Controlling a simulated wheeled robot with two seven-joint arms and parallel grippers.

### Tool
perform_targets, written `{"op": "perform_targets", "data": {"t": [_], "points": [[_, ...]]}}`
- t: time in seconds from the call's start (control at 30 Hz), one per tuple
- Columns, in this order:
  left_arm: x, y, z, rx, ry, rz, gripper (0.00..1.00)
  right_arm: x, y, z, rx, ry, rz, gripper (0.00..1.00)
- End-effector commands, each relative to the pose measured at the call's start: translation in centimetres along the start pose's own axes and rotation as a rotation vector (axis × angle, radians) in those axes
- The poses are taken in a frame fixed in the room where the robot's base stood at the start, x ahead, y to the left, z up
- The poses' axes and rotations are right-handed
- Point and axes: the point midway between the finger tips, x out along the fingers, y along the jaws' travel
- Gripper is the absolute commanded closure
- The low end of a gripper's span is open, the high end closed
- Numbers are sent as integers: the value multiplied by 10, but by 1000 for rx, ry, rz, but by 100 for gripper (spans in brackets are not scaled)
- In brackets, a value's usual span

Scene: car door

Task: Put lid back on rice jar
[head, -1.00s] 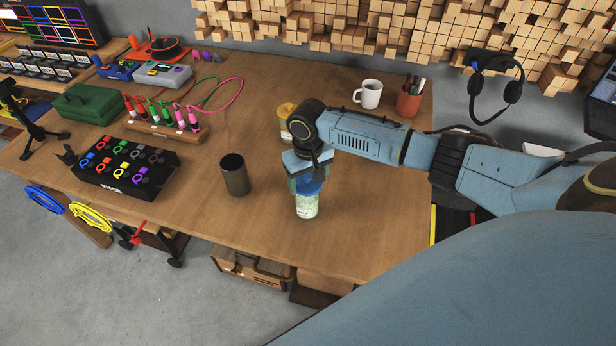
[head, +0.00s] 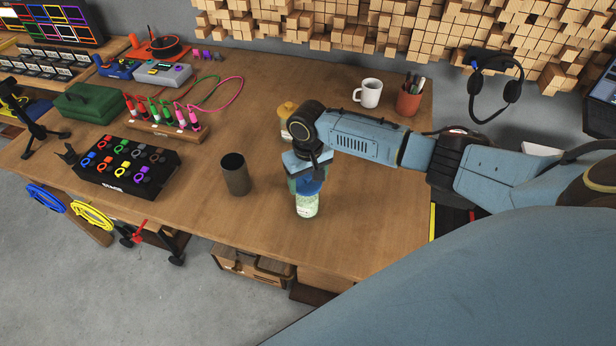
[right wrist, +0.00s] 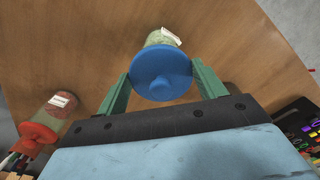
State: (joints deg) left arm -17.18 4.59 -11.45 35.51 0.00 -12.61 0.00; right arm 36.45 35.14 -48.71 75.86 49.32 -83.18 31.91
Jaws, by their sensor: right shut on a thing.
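The rice jar (head: 306,207) is clear, with pale green-white contents, and stands upright near the front edge of the wooden table. My right gripper (head: 307,184) is above it, shut on the round blue lid (head: 311,187). In the right wrist view the lid (right wrist: 162,74) sits between the two green fingers of the gripper (right wrist: 160,85). It covers most of the jar's top, and part of the jar (right wrist: 160,38) with a white label shows past it. I cannot tell whether the lid is fully seated on the rim. My left gripper is not in view.
A second jar with a yellow top (head: 284,110) stands behind my right gripper. A dark cylinder cup (head: 236,175) stands to the left, and a black switch box (head: 125,168) further left. A white mug (head: 369,94) and a pen cup (head: 408,101) are at the back.

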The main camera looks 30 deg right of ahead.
Motion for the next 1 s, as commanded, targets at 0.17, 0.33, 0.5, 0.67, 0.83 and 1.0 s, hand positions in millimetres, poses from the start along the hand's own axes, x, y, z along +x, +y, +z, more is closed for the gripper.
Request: {"op": "perform_targets", "data": {"t": [0.17, 0.33, 0.5, 0.67, 0.83, 1.0], "points": [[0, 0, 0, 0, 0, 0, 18, 0, 0, 0, 0, 0, 0, 56], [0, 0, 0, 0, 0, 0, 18, 0, 0, 0, 0, 0, 0, 56], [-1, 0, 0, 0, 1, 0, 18, 0, 0, 0, 0, 0, 0, 56], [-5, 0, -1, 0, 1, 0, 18, 0, 0, 0, 0, 0, 0, 56], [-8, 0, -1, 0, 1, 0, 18, 0, 0, 0, 1, 0, 0, 56], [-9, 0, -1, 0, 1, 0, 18, 1, 1, 0, 1, 0, 0, 56]]}}
